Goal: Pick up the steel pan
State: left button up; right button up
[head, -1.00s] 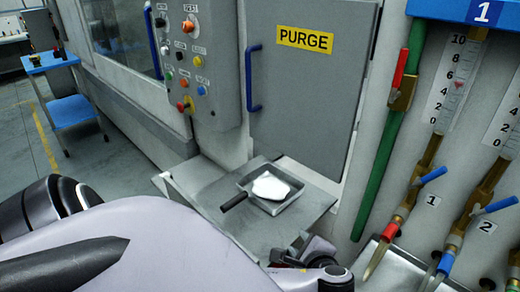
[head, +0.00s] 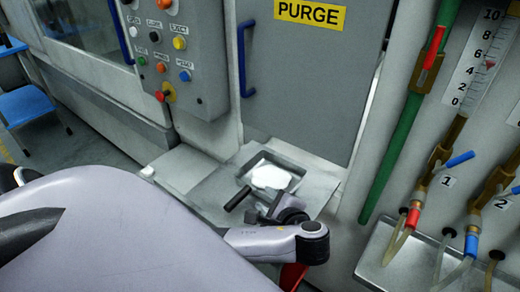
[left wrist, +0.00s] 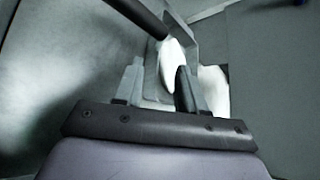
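The steel pan (head: 287,161) is a shallow square grey pan with a black handle (head: 238,199). It sits on the grey ledge below the PURGE door and holds a white mass (head: 270,177). My left gripper (head: 262,207) is at the pan's near side, just right of the handle, and covers part of the near rim. In the left wrist view its two fingers (left wrist: 160,75) are apart, with the pan and white mass beyond them. The handle (left wrist: 138,15) passes above the fingers, outside the gap. My right gripper is not in view.
The PURGE door (head: 308,80) with a blue handle (head: 246,48) rises behind the pan. A button panel (head: 170,50) is at left. Valves, gauges and hoses (head: 440,150) crowd the right. The ledge (head: 188,170) is clear left of the pan.

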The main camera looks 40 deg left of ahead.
aim_at(255, 190)
pick_arm(q)
jog(key=shift+x, duration=3.45)
jog(key=shift+s, duration=0.1)
grip_shut()
